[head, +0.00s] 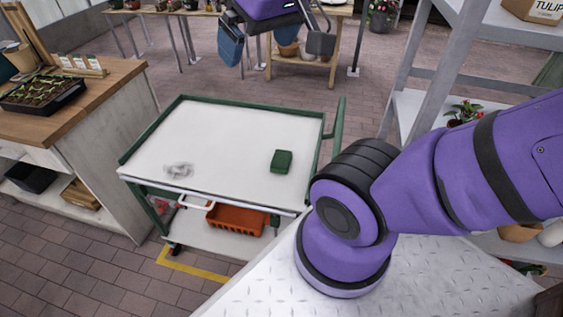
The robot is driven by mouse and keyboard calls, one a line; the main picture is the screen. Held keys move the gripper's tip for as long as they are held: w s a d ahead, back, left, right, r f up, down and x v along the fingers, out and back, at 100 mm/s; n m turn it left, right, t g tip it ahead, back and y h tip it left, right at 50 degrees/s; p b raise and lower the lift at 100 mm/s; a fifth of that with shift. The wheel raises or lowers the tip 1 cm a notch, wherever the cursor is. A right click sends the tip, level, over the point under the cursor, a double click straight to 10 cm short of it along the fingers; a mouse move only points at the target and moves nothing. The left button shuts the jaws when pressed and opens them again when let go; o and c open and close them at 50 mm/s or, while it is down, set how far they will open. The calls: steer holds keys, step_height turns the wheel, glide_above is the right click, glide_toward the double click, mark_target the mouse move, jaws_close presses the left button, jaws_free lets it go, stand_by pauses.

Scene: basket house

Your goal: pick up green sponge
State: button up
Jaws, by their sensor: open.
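The green sponge (281,161) lies flat on the right half of a white cart top (222,127) with a green rim. Nothing covers it. My gripper (276,47) is at the top of the head view, above and beyond the far edge of the cart. Its two fingers are spread wide apart, with nothing seen between them. It is well apart from the sponge.
A grey smudge (179,169) is on the cart top at left. An orange crate (236,219) sits on the cart's lower shelf. A wooden bench with a seedling tray (43,95) stands left, and a grey shelf rack (433,70) stands right. The cart top is mostly clear.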

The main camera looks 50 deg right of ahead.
steer(key=w+d+f+m+g, duration=0.1)
steer(key=w+d+f+m, duration=0.15)
steer(key=w, duration=0.35)
steer(key=w+d+f+m, duration=0.1)
steer(key=w+f, duration=0.3)
steer(key=w, duration=0.2)
steer(key=m+g, duration=0.4)
steer(key=m, duration=0.4)
glide_above(281, 158)
step_height(281, 158, down, 37)
steer(key=shift+s+f, duration=0.1)
steer(key=shift+f, duration=5.45)
steer(key=c, duration=1.1)
steer(key=shift+o, duration=0.2)
